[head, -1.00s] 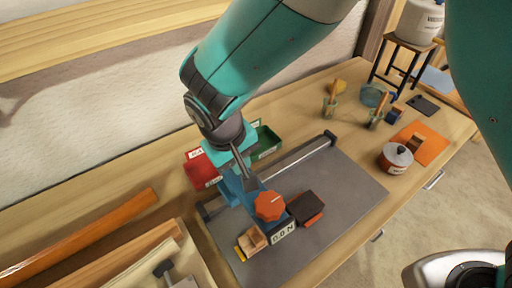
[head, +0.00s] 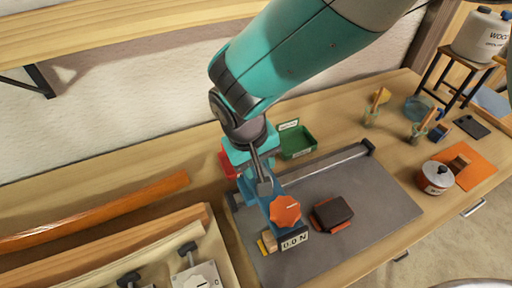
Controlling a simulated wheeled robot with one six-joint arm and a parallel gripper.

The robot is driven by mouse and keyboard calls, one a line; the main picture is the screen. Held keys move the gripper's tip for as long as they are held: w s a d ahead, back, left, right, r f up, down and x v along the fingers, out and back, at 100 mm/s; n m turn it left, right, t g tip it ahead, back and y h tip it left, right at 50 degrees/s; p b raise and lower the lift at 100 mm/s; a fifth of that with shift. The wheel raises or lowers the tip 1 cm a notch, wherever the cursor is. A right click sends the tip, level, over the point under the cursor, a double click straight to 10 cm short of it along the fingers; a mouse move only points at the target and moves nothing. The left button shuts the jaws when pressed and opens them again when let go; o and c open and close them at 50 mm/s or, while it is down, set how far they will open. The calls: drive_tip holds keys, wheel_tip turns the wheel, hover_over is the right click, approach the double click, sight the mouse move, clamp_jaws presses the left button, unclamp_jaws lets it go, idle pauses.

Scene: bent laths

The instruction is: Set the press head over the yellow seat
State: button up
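The press head (head: 294,241) is a blue body with an orange knob on top and a white plate reading about 0.0 N. It stands on the grey board at the end of a blue arm. The yellow seat (head: 262,247) shows as a thin yellow edge just left of the head. A wooden block (head: 269,241) sits at it, and the head partly hides both. I cannot tell whether the head is fully over the seat. My gripper (head: 264,182) points down at the blue arm behind the knob. Its narrow fingers appear shut on a grey piece there.
A dark block (head: 333,211) on an orange-red base lies right of the head. A rail (head: 325,163) runs along the board's back (head: 385,205). Green (head: 298,142) and red (head: 228,163) bins stand behind. A pot (head: 436,178) is far right; planks (head: 100,250) lie left.

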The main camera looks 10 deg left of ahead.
drive_tip(key=shift+r, duration=0.45)
wheel_tip(320, 180, up, 16)
drive_tip(key=s+a+b, duration=0.1)
drive_tip(key=a+b, duration=0.1)
drive_tip(key=b, duration=0.1)
drive_tip(key=shift+s+a, duration=0.35)
drive_tip(key=shift+a, duration=0.05)
drive_tip(key=shift+r, duration=0.1)
drive_tip(key=d+y, duration=0.2)
drive_tip(key=d, duration=1.4)
drive_tip(key=s+d+f+g+y+b, duration=0.1)
drive_tip(key=s+d+y, duration=0.3)
drive_tip(key=s, duration=0.6)
drive_tip(key=shift+d+f+n, duration=0.3)
drive_tip(key=shift+d+f, duration=0.6)
drive_tip(key=shift+d, duration=0.15)
